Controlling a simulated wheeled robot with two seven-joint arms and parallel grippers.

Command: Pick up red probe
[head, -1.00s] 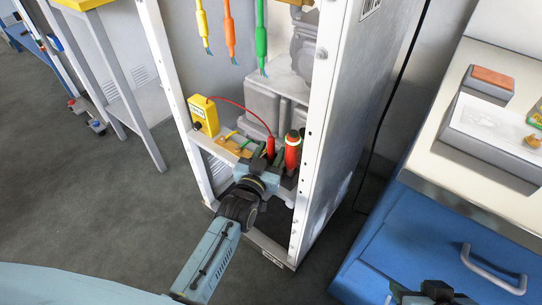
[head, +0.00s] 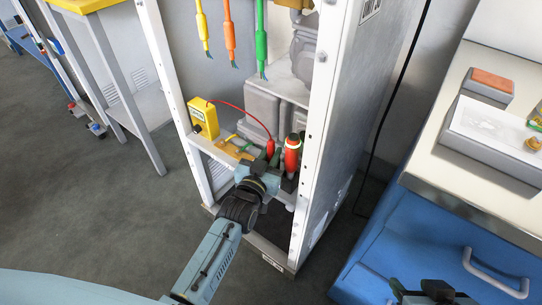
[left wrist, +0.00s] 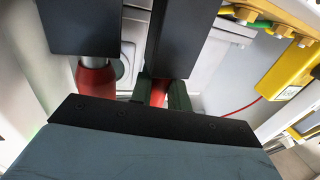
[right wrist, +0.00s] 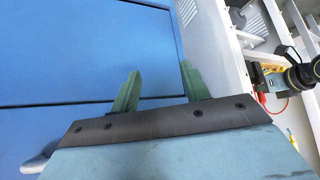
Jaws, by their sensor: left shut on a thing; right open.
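The red probe (head: 270,146) stands upright on the shelf inside the white rack frame. A thin red lead runs from it to the yellow box (head: 203,118). My left gripper (head: 268,158) reaches into the rack and is shut on the probe.
A larger red cylinder (head: 292,156) stands close to the right of the probe. The rack's front posts (head: 319,130) flank my left arm. Yellow, orange and green cables (head: 261,40) hang above. A bench with blue drawers (head: 420,250) stands at right.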

